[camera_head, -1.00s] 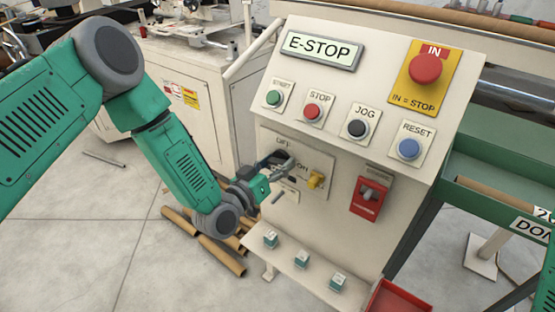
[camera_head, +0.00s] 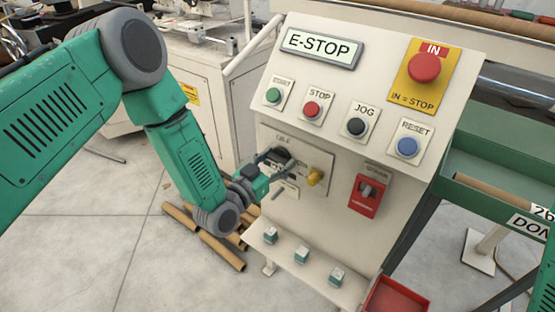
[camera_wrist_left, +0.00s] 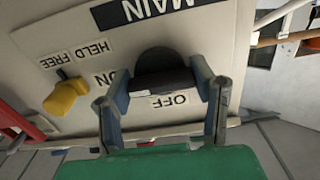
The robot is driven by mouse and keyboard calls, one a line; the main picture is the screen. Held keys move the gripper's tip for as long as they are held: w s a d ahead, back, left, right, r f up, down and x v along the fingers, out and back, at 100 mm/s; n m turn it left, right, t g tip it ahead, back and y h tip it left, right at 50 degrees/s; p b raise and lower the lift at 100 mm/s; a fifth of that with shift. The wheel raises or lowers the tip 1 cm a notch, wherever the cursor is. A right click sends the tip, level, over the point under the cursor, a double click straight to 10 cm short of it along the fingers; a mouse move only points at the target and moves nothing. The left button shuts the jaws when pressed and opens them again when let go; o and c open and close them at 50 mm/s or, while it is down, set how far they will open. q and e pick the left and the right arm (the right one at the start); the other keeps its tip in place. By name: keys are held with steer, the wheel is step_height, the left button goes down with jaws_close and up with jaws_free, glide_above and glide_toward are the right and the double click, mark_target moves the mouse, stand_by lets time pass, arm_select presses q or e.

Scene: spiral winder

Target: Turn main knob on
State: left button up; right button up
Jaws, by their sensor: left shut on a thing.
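The main knob (camera_head: 281,154) is a black rotary knob on the front plate of the cream control console, partly hidden by my fingers in the head view. The wrist view shows the knob (camera_wrist_left: 160,72) upside down, below a MAIN label, with OFF and a partly hidden ON label beside it. My left gripper (camera_head: 272,165) reaches it from the left. In the wrist view my left gripper (camera_wrist_left: 160,88) has one finger on each side of the knob's dark handle and is shut on it. My right gripper is in neither view.
A yellow knob (camera_head: 315,176) sits just right of the main knob. Start, stop, jog and reset buttons are above, with a red emergency button (camera_head: 424,67). A red switch (camera_head: 368,192) is at lower right. A ledge (camera_head: 262,239) with small teal-and-white blocks juts out below.

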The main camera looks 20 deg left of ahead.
arm_select(q)
steer(key=shift+s+f, duration=0.15)
steer(key=shift+f, duration=0.15)
steer(key=o, duration=1.2)
steer(key=shift+c, duration=0.2)
steer(key=shift+r, duration=0.1)
steer(key=shift+r, duration=0.1)
steer(key=v, duration=1.1)
steer(key=shift+s+a, duration=0.2)
steer(key=shift+s, duration=0.15)
